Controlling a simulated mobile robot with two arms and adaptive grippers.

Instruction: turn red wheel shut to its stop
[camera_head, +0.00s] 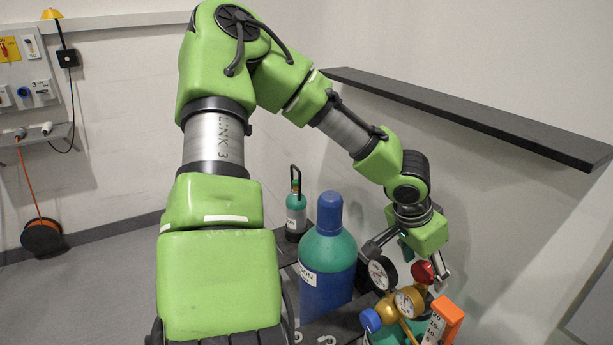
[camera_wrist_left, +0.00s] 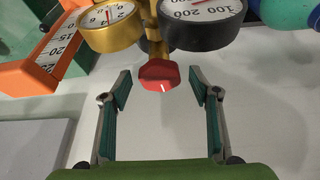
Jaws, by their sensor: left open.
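The red wheel (camera_head: 423,272) is a small faceted knob on the brass regulator. In the left wrist view the red wheel (camera_wrist_left: 159,75) shows whole, in the middle between my fingertips. My left gripper (camera_head: 408,265) is open above the regulator in the head view. In the wrist view my left gripper (camera_wrist_left: 160,80) has one finger on each side of the wheel, with a clear gap on both sides; neither finger visibly touches it. How deep the fingertips reach around the wheel is hard to tell. My right gripper is not in view.
Close by the wheel are a black-rimmed gauge (camera_head: 381,273), a brass gauge (camera_head: 409,302), a blue knob (camera_head: 370,320) and an orange-framed scale (camera_head: 447,318). A blue-green cylinder (camera_head: 328,262) and a smaller cylinder (camera_head: 296,213) stand to the left. A dark shelf (camera_head: 470,117) is on the wall.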

